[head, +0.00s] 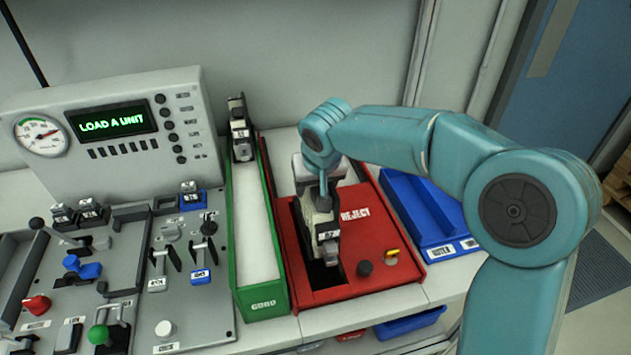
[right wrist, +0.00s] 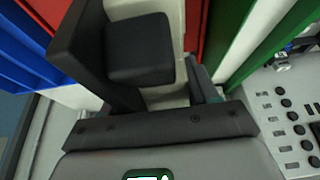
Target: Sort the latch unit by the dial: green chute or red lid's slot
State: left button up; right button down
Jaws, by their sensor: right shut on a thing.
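A latch unit (head: 326,243), pale grey and black with a small label, is held in my right gripper (head: 318,205). It is upright at the dark slot (head: 325,276) of the red lid marked REJECT (head: 375,245); how far it is in the slot is hard to tell. My right gripper is shut on it. The green chute (head: 262,228) stands left of the lid. The dial (head: 41,135) has its needle pointing right. My left gripper is not in view.
Another dark unit (head: 240,130) stands at the chute's far end. The panel screen (head: 110,122) reads LOAD A UNIT. A board of switches and levers (head: 172,325) lies at left. A blue tray (head: 418,205) is right of the red lid, partly behind my arm.

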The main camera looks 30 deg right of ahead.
notch_tip(320, 180, down, 2)
jog(key=shift+s+f+b, duration=0.1)
jog(key=shift+b, duration=0.65)
notch_tip(320, 180, down, 2)
jog(key=shift+f+b, duration=0.25)
jog(key=shift+b, duration=0.85)
notch_tip(320, 180, down, 5)
jog(key=b, duration=0.4)
jog(key=shift+f+b, duration=0.1)
jog(key=shift+b, duration=0.25)
jog(key=shift+c, duration=1.1)
grip_release()
jog(key=p+v, duration=0.1)
jog(key=v, duration=1.5)
jog(key=shift+r+p, duration=0.25)
jog(key=shift+p, duration=0.1)
